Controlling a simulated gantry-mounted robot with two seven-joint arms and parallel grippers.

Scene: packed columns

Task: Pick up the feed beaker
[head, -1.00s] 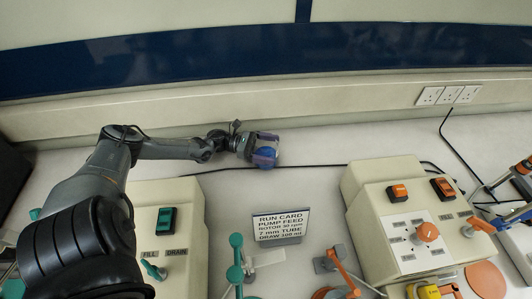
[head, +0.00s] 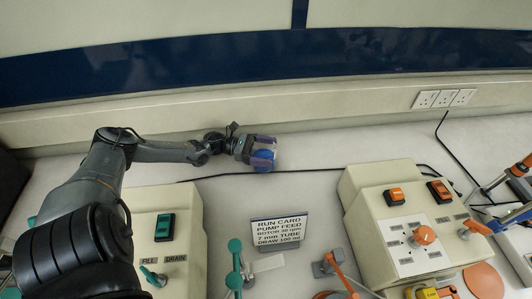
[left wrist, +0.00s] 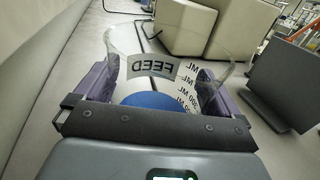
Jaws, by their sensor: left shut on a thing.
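The feed beaker (left wrist: 152,64) is clear, with a FEED label that reads mirrored in the left wrist view, several mL marks and blue liquid inside. In the head view the beaker (head: 264,158) is small and blue near the back wall. My left gripper (head: 258,151) is shut on it, with one purple finger on each side of the glass. In the left wrist view the gripper (left wrist: 155,88) has the beaker between its fingers. The beaker's base is hidden, so I cannot tell whether it touches the bench. My right gripper does not show.
A run card (head: 280,231) stands mid-bench. A cream pump box with a green switch (head: 165,227) is at left and one with orange switches (head: 396,197) at right. A black cable (head: 315,170) runs behind them. Green and orange clamps stand in front.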

